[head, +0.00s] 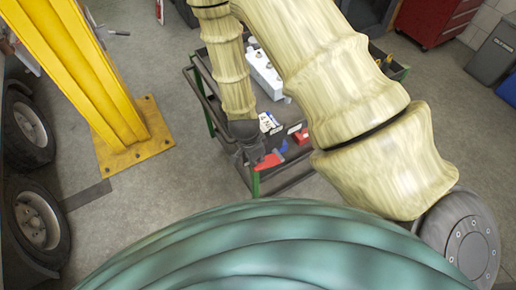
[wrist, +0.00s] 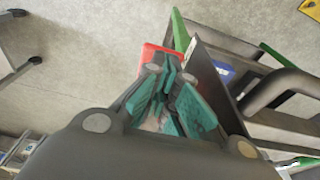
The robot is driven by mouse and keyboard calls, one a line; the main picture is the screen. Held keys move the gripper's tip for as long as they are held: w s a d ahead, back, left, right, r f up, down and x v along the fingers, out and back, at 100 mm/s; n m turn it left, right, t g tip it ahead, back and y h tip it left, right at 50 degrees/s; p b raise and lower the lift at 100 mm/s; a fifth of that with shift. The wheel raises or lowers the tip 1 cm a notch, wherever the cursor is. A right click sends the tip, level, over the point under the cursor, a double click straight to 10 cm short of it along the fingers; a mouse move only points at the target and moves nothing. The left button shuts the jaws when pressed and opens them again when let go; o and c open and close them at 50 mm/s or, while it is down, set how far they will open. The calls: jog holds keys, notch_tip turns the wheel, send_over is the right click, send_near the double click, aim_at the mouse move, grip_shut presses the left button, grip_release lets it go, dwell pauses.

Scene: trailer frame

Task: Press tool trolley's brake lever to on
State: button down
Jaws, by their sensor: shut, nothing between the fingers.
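The tool trolley (head: 290,182) has dark trays and green corner posts, and stands below my arm in the head view. Its dark rails and handle (wrist: 272,92) fill the right of the wrist view. A red flat part (head: 269,161), seemingly the brake lever, is at the trolley's near end. In the wrist view the red part (wrist: 150,53) shows just past my fingertips and is partly covered by them. My gripper (wrist: 172,75) is shut with nothing between its teal-padded fingers. In the head view my gripper (head: 254,157) is right beside the red part; I cannot tell whether they touch.
A white box-shaped item (head: 264,72) and small boxes lie on the trolley. A yellow post (head: 85,70) with a bolted base stands at left, near black wheels (head: 38,215). A red cabinet (head: 432,22) and grey bin (head: 495,55) are at back right.

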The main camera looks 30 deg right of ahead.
aim_at(258, 163)
jog(key=shift+a+f, duration=0.1)
dwell(0.6)
jog(key=r+p, duration=0.1)
jog(key=r, duration=0.1)
jog(key=d+r+p, duration=0.1)
jog(key=r+p, duration=0.1)
jog(key=shift+d, duration=0.1)
jog(key=shift+w+r, duration=0.1)
jog(key=a+r+b, duration=0.2)
jog(key=a+r, duration=0.2)
jog(key=r, duration=0.4)
jog(key=shift+a+r, duration=0.2)
jog(key=shift+a, duration=0.15)
dwell(0.4)
